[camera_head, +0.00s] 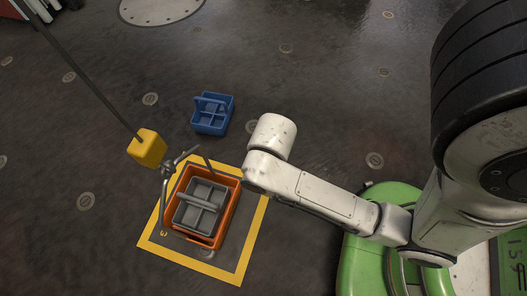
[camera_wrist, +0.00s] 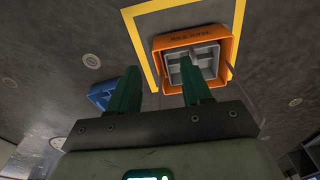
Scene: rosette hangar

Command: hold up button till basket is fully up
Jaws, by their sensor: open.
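The orange basket (camera_head: 234,207) sits inside a yellow square outline on the dark floor, and a grey divided caddy (camera_head: 200,207) lies in it. In the wrist view the orange basket (camera_wrist: 187,40) shows beyond my fingers. I cannot tell whether the hook bears the basket. My gripper (camera_wrist: 160,90) is open, with two green fingers apart and nothing between them. In the head view its fingers are hidden. No up button can be made out.
A blue caddy (camera_head: 212,113) stands on the floor above the yellow outline (camera_head: 257,232). The floor right of the blue caddy is clear.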

